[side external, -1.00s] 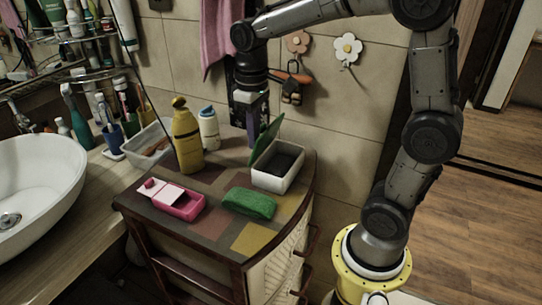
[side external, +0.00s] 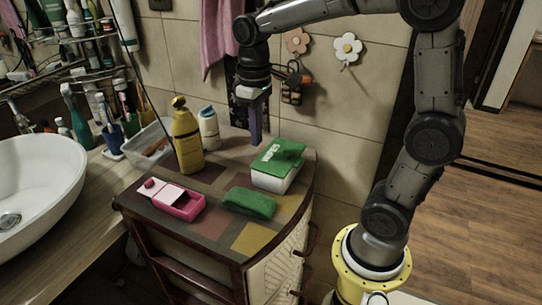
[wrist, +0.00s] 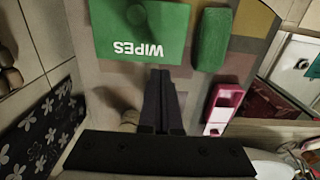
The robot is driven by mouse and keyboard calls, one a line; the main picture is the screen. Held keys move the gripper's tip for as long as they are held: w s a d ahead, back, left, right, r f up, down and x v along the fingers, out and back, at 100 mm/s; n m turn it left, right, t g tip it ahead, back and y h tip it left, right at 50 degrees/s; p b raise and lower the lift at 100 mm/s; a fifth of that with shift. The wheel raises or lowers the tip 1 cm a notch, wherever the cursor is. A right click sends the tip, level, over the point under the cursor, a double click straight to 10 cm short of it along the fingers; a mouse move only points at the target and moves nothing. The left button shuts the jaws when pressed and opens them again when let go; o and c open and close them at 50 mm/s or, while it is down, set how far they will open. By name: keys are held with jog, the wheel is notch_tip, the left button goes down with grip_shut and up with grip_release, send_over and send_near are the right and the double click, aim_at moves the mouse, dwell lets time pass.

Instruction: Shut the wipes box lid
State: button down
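The wipes box (side external: 271,181) is a white box on the cabinet top. Its green lid (side external: 278,157) lies over the opening, down on the box or very nearly; a small gap cannot be ruled out. In the wrist view the lid (wrist: 140,30) shows its white "WIPES" lettering. My gripper (side external: 255,140) hangs pointing down, just behind and left of the box in the side view. In the wrist view its fingers (wrist: 160,75) are together, with nothing seen between them, and their tips appear close to the lid's edge.
A green sponge-like block (side external: 249,203) and a pink box (side external: 177,201) lie in front of the wipes box. A yellow bottle (side external: 187,137), a white bottle (side external: 208,128) and a clear bin (side external: 147,146) stand at left. The tiled wall is close behind.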

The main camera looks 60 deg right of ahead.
notch_tip(320, 180, up, 7)
dwell(0.8)
jog(key=s+a+r+t, duration=0.2)
jog(key=s+a, duration=0.1)
jog(key=s, duration=0.5)
jog(key=s+a+f+t, duration=0.1)
jog(key=s+f+t, duration=0.2)
jog(key=s+f, duration=0.3)
jog(key=shift+f+t, duration=0.3)
jog(key=shift+f, duration=0.6)
